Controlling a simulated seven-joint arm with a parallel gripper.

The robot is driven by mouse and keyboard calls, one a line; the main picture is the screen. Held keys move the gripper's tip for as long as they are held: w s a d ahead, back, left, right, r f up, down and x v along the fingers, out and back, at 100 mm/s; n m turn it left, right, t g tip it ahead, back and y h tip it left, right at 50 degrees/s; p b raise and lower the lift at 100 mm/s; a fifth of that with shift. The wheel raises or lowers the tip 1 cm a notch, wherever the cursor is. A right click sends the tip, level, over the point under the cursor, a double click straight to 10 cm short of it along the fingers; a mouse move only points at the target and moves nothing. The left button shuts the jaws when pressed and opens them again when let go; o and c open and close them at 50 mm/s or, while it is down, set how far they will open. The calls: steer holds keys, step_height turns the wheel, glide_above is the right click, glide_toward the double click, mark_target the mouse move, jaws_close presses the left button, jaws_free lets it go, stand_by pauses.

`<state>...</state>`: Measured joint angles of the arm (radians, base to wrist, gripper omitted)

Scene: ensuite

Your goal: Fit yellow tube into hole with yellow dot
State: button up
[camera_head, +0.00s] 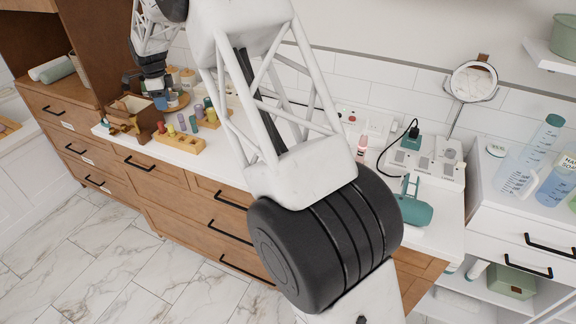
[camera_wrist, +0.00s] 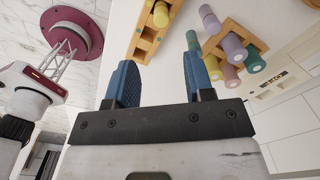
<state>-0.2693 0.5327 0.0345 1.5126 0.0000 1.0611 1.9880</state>
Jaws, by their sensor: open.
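A yellow tube (camera_wrist: 160,14) stands in a narrow wooden rack (camera_wrist: 146,42) at the top of the wrist view. A second wooden rack (camera_wrist: 248,36) to its right has purple, green, yellowish and pink tubes in or beside it. In the head view, the wooden rack on the counter (camera_head: 180,143) holds a yellow tube (camera_head: 171,130) and several others. My gripper (camera_wrist: 158,68) is open with blue fingers apart and nothing between them. In the head view, my gripper is small and far, near the counter's left end. The yellow dot and its hole cannot be made out.
A power strip unit (camera_head: 425,158) and a teal device (camera_head: 412,208) lie to the right. The white counter (camera_head: 222,160) is bare in front.

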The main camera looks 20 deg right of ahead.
steer(key=s+d+r+n, duration=0.3)
steer(key=s+d+r, duration=0.25)
steer(key=s, duration=0.45)
steer(key=s+d+r+n+t, duration=0.1)
steer(key=s+d+r+n, duration=0.2)
steer(key=s+d+r, duration=0.45)
steer(key=s+d+r+n, duration=0.3)
steer(key=s+d, duration=0.1)
steer(key=s, duration=0.7)
steer(key=s+d+f+n, duration=0.2)
steer(key=s+d+n, duration=0.1)
steer(key=s, duration=0.8)
steer(key=s+d+f+n+t, duration=0.1)
steer(key=s+d+n, duration=0.2)
steer(key=s, duration=0.9)
steer(key=s+d+f+n, duration=0.2)
steer(key=s+d+n, duration=0.1)
steer(key=s, duration=0.9)
steer(key=shift+f+n+t, duration=0.3)
steer(key=shift+n, duration=0.4)
